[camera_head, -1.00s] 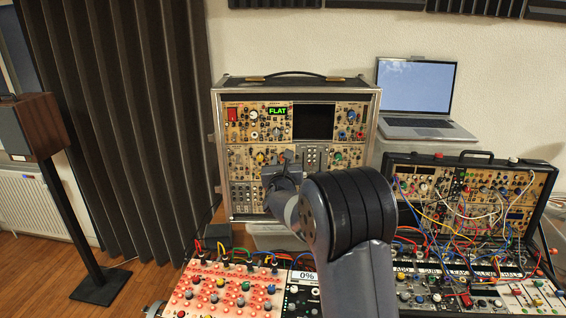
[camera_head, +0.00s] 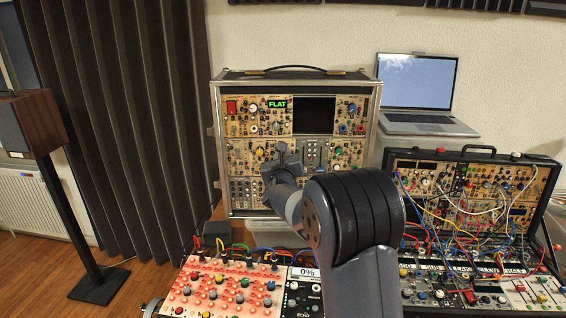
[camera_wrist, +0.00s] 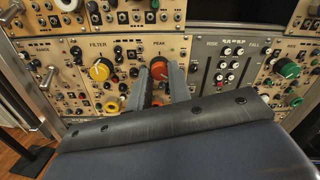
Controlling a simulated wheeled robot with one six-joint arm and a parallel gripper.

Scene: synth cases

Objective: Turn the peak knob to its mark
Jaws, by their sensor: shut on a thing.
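The peak knob (camera_wrist: 158,68) is orange-red and sits under the PEAK label on the tan panel of the tall case (camera_head: 213,148). My gripper (camera_wrist: 160,77) is shut on this knob, with one grey finger on each side of it in the wrist view. In the head view my gripper (camera_head: 283,152) is against the case's lower module row and hides the knob. The knob's pointer and its mark are too small or covered to read. A green FLAT display (camera_head: 277,104) is lit above.
A yellow knob (camera_wrist: 101,70) under FILTER is left of my gripper, and sliders (camera_wrist: 228,68) are to its right. A green knob (camera_wrist: 288,68) is farther right. A laptop (camera_head: 417,82) and a cabled synth case (camera_head: 470,185) stand at the right.

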